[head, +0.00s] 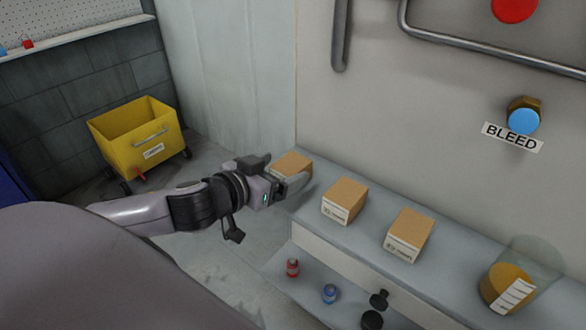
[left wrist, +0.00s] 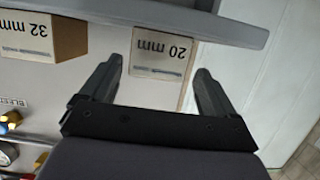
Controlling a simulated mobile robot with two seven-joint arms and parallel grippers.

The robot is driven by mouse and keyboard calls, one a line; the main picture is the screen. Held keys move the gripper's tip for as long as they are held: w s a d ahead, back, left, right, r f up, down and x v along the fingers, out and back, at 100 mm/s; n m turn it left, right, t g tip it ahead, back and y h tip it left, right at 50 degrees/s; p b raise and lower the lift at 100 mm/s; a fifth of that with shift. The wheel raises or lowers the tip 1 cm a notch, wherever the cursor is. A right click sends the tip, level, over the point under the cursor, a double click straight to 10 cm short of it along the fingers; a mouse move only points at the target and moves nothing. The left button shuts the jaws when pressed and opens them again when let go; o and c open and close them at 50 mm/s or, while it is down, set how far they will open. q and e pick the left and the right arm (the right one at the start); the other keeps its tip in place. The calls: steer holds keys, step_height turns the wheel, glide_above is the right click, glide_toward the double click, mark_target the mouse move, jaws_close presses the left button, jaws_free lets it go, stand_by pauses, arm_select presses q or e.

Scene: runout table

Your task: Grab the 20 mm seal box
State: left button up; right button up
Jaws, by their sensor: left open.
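The 20 mm seal box (left wrist: 160,62) is a cardboard box with a white label, and "20 mm" reads upside down in the left wrist view. It stands on the grey shelf, and its brown top (head: 291,164) shows in the head view behind my left gripper. My left gripper (head: 283,172) is open at the box. In the left wrist view the two fingers of my left gripper (left wrist: 163,92) point toward the box, one on each side of its near part. I cannot tell whether they touch it. My right gripper is not in view.
A second box (head: 345,199), labelled 32 mm in the left wrist view (left wrist: 45,35), and a third box (head: 410,234) stand to the right. Small red (head: 292,268) and blue (head: 329,293) items lie on the lower shelf. A yellow cart (head: 137,141) stands left.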

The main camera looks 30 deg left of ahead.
mark_target(297, 159)
arm_select(q)
steer(key=shift+x, duration=0.95)
steer(key=shift+d+p+x, duration=0.15)
steer(key=shift+p+x, duration=0.1)
steer(key=shift+x, duration=0.65)
steer(key=shift+d+p+x, duration=0.1)
steer(key=shift+p+x, duration=0.1)
steer(key=shift+x, duration=0.65)
steer(key=shift+r, duration=0.1)
steer(key=c, duration=1)
steer(key=shift+r, duration=0.1)
steer(key=shift+c, duration=0.2)
